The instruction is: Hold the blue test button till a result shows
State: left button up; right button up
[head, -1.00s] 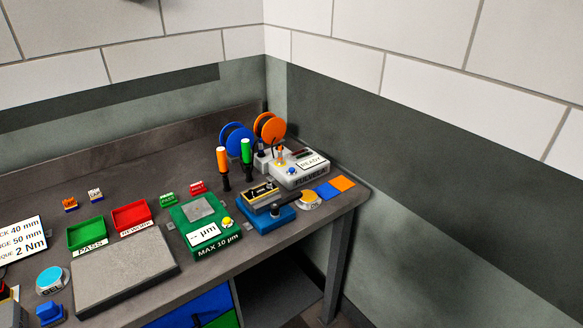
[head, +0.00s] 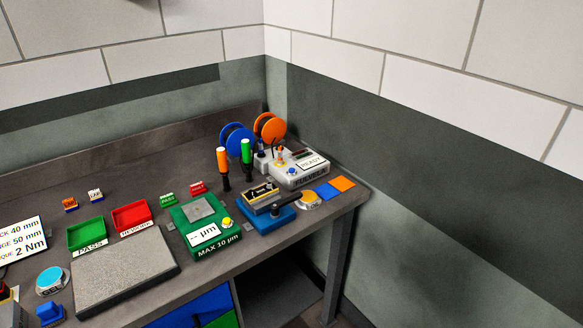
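The blue test button (head: 291,170) sits on top of a light grey tester (head: 300,178) at the right back of the bench. The tester's small display (head: 312,163) reads READY, and its front label is too small to read surely. An orange-topped and a dark blue-topped part stand at the tester's left side. Neither of my grippers is in view, and nothing touches the button.
Blue and orange spools (head: 269,128) stand behind the tester. Orange and green-handled tools (head: 246,152) stand to its left. A blue fixture (head: 262,220) with a black lever and a green gauge (head: 207,241) sit in front. Green and red trays (head: 131,217) lie left.

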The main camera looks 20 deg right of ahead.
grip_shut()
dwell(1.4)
